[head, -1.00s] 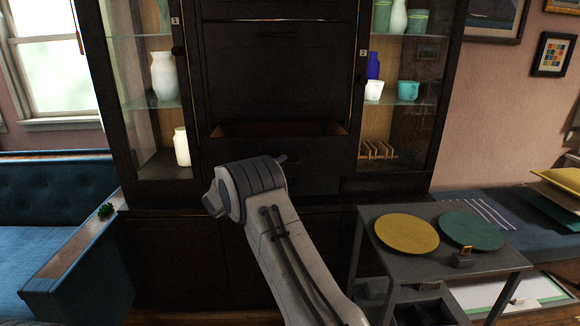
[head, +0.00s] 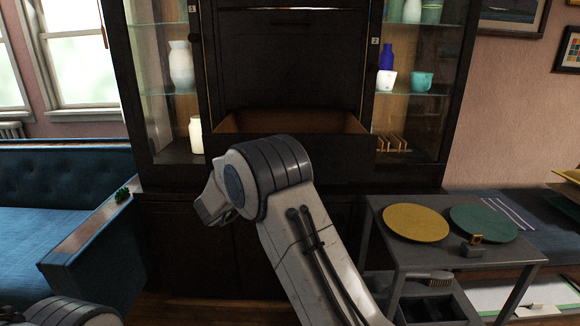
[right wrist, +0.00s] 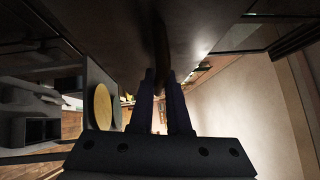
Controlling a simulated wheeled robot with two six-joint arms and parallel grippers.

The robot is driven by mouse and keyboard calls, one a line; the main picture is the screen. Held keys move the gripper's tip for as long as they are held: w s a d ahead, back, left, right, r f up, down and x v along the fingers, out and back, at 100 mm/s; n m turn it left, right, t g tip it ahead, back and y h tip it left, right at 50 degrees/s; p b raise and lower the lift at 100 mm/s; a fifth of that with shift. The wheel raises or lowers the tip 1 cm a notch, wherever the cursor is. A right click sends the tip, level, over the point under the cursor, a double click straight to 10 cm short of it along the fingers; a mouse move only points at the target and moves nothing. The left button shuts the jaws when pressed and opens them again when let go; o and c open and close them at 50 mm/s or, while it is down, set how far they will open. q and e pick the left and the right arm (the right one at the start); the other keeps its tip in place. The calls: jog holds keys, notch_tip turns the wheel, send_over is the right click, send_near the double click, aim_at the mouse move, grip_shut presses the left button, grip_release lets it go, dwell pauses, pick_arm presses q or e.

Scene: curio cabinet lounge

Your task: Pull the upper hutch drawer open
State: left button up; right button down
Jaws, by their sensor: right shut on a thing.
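The upper hutch drawer (head: 345,157) is a dark wooden drawer in the middle of the cabinet. It stands partly out, and its brown inside (head: 290,122) shows above the front. My right arm crosses in front of it and hides the handle in the head view. In the right wrist view, my right gripper (right wrist: 161,100) is shut on the dark drawer handle (right wrist: 161,55), against the drawer front. My right gripper's fingertips are hidden in the head view. My left gripper is not in view.
Glass-doored compartments with white vases (head: 181,64) and cups (head: 421,81) flank the drawer. A grey cart (head: 378,215) with a yellow plate (head: 415,222) and a green plate (head: 483,223) stands at the right. A blue sofa (head: 60,170) is at the left.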

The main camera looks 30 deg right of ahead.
jog(key=c, duration=0.9)
grip_release()
jog(key=v, duration=1)
jog(key=shift+a+f, duration=0.1)
jog(key=shift+a, duration=0.2)
